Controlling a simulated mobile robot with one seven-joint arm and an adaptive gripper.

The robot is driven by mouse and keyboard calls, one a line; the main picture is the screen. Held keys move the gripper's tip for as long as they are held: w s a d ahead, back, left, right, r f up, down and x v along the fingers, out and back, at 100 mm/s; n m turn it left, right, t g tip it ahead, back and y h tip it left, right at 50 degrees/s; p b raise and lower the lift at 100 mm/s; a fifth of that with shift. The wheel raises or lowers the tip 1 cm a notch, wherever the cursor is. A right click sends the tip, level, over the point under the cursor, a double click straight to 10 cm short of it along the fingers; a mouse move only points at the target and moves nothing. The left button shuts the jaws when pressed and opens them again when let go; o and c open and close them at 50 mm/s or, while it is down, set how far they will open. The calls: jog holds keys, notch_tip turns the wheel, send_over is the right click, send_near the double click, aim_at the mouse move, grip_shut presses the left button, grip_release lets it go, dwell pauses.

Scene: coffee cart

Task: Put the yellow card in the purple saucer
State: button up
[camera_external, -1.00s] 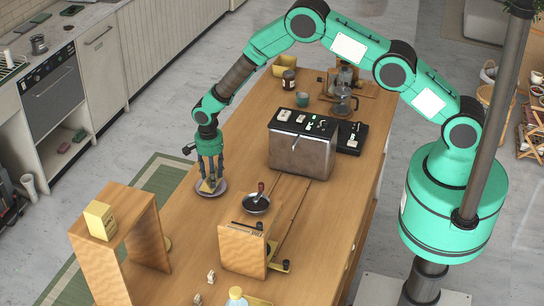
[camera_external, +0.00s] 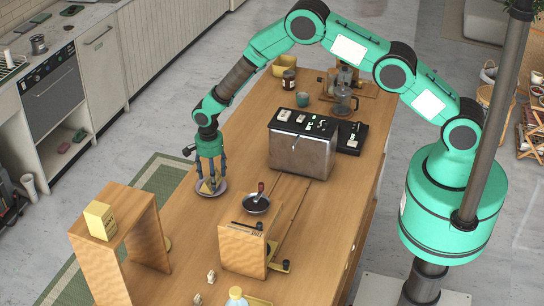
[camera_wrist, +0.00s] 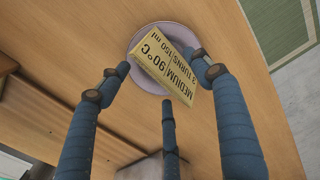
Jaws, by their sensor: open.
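The yellow card (camera_wrist: 166,66), printed with dark text, is over the purple saucer (camera_wrist: 143,36) in the wrist view. It seems to rest tilted in the saucer, with its lower end reaching past the rim in that view. In the external view the saucer (camera_external: 203,193) lies on the wooden counter, and the card (camera_external: 207,187) shows partly between the fingers. My gripper (camera_external: 211,183) is open just above the saucer. Its blue fingers (camera_wrist: 160,75) are spread around the card; I cannot tell whether the right one touches it.
A wooden stand (camera_external: 150,225) with a yellow box (camera_external: 99,221) on top is at the front left. The counter's left edge is near the saucer.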

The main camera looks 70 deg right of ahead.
jog(key=shift+r+p, duration=0.3)
jog(key=shift+r, duration=0.2)
notch_tip(320, 180, up, 12)
jog(key=b, duration=0.2)
jog(key=shift+f, duration=0.15)
dwell(0.6)
jog(key=s+d+r+n+t, duration=0.1)
jog(key=s+r+n, duration=0.2)
jog(key=s+r, duration=0.6)
jog(key=s+r+n+t, duration=0.1)
jog(key=s+r+n, duration=0.25)
jog(key=r, duration=1.05)
jog(key=s+d+r+n+t, duration=0.1)
jog(key=s+r+n, duration=0.1)
jog(key=s+r, duration=0.75)
jog(key=s+r+n+t, duration=0.1)
jog(key=s+r+n, duration=0.3)
jog(key=s+r, duration=0.7)
jog(key=s+d+f+n+t, duration=0.1)
jog(key=s+n, duration=0.4)
jog(key=s, duration=1.5)
jog(key=shift+s+f+t, duration=0.15)
jog(key=shift+f+t, duration=0.15)
jog(key=shift+f, duration=0.4)
